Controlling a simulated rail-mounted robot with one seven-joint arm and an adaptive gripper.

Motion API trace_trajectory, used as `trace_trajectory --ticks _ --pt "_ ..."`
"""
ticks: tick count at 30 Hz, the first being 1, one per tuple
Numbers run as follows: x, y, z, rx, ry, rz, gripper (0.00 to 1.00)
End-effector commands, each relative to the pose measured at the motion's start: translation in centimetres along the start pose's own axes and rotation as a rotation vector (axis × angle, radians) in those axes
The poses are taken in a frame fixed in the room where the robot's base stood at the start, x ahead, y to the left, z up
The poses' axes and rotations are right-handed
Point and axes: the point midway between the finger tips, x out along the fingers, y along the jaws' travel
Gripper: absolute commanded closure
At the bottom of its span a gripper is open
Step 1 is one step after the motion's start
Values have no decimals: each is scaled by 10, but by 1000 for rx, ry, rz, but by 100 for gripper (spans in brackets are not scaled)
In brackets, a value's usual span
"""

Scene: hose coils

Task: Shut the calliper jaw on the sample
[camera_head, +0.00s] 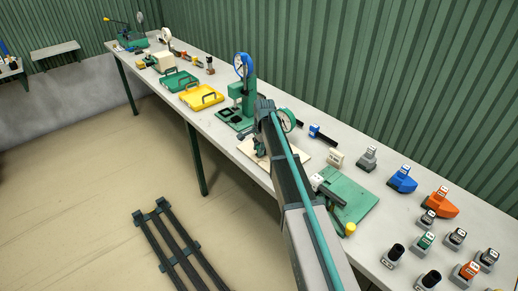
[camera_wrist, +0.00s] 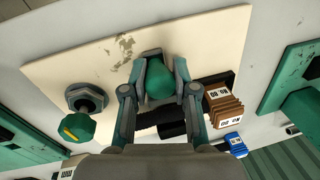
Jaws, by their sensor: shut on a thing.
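In the wrist view, my gripper (camera_wrist: 163,82) is shut on a rounded green knob (camera_wrist: 160,84) over a cream board (camera_wrist: 212,40). A dark bar (camera_wrist: 172,130) runs behind the fingers. Another green knob (camera_wrist: 78,127) with a yellow mark stands by a grey hex nut, left of my gripper. A brown ribbed block (camera_wrist: 222,103) with white labels is just right of the fingers. I cannot tell which part is the calliper jaw or the sample. In the head view, my arm hides most of my gripper and the board (camera_head: 295,158).
A green press with a blue dial (camera_head: 243,66) stands beyond the board. Yellow (camera_head: 201,97) and green (camera_head: 180,80) trays lie farther along the bench. A green plate (camera_head: 352,198) and several labelled blocks, including an orange one (camera_head: 438,202), occupy the near end.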

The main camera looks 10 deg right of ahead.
Motion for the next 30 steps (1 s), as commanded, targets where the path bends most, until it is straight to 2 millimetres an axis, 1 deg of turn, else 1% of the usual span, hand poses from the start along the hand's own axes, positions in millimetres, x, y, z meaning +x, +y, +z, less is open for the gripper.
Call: trace_trajectory --ticks 5,8,12,13,20,21,23,24,25,26,30 --pt "0 0 -1 0 0 0 100" --pt "2 -2 -10 2 1 0 100" --pt "2 -6 -29 2 1 -1 100" --pt "2 -6 -31 2 1 -1 100" --pt "0 -5 -30 0 1 -1 100" --pt "0 -5 -30 0 1 -1 69" --pt "0 -5 -30 0 1 -1 59" --pt "0 -5 -30 0 1 -1 52" --pt "0 -5 -30 0 1 -1 47" --pt "1 -5 -30 0 1 0 46" --pt "1 -5 -30 0 0 0 46"
